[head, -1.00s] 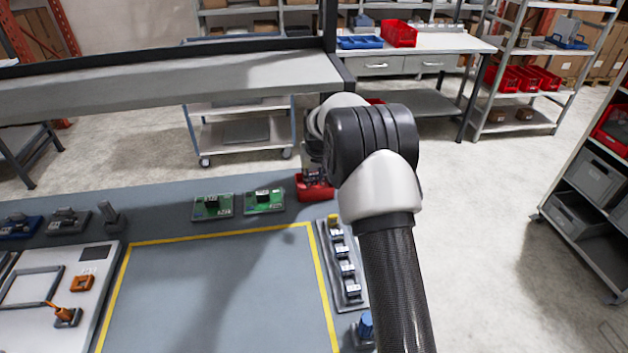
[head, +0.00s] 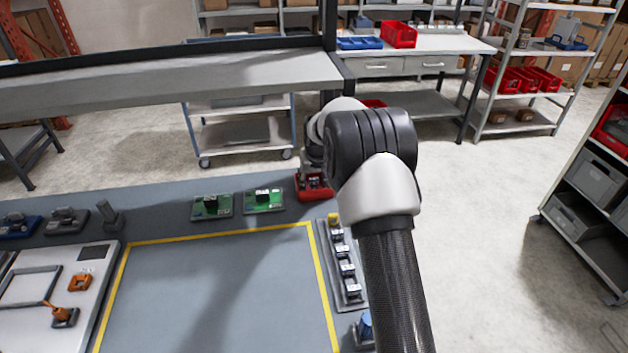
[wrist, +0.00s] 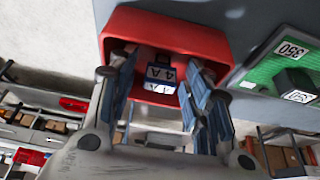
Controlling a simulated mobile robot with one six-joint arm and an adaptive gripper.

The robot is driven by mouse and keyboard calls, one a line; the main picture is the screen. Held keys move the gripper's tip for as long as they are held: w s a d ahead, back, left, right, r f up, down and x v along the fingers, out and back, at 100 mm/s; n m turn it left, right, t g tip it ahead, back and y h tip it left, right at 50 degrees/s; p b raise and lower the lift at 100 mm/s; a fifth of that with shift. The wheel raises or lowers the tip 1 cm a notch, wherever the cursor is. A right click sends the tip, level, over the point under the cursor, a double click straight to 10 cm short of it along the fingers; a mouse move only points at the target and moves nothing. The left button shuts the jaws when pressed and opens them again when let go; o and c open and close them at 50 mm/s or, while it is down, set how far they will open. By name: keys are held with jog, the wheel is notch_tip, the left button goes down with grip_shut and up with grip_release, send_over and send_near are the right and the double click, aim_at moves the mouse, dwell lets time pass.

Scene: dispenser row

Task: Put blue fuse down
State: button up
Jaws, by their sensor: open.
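The blue fuse (wrist: 161,74), with a white label reading 4 A, sits inside the red bin (wrist: 205,40) in the wrist view. My gripper (wrist: 158,62) is open, with its fingers on both sides of the fuse and a gap to each side. In the head view the red bin (head: 304,193) stands at the back right of the grey workbench. My gripper (head: 315,176) is just above it there, partly hidden by my arm. The fuse cannot be made out clearly in the head view.
Two green circuit boards (head: 212,206) (head: 264,200) lie left of the bin. A grey rack (head: 353,297) with several fuses runs along the bench's right side. The yellow-outlined area (head: 220,290) is clear. A shelf beam (head: 170,85) spans above the back.

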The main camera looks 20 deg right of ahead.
jog(key=p+v, duration=0.2)
jog(key=v, duration=0.3)
jog(key=shift+w+r, duration=0.1)
jog(key=shift+r, duration=0.2)
jog(key=s, duration=0.4)
jog(key=s+a+p, duration=0.1)
jog(key=s, duration=0.2)
jog(key=s+a, duration=0.1)
jog(key=s, duration=0.3)
jog(key=shift+s+a+f, duration=0.1)
jog(key=shift+s+a, duration=0.05)
jog(key=shift+s, duration=0.2)
jog(key=s+a+r+n, duration=0.1)
jog(key=s+a+r, duration=0.4)
jog(key=s+r, duration=0.45)
jog(key=s+a+r, duration=0.4)
jog(key=s+r, duration=0.4)
jog(key=s, duration=0.3)
jog(key=s+a+n+y, duration=0.1)
jog(key=s+a, duration=0.1)
jog(key=s, duration=0.9)
jog(key=shift+s, duration=0.4)
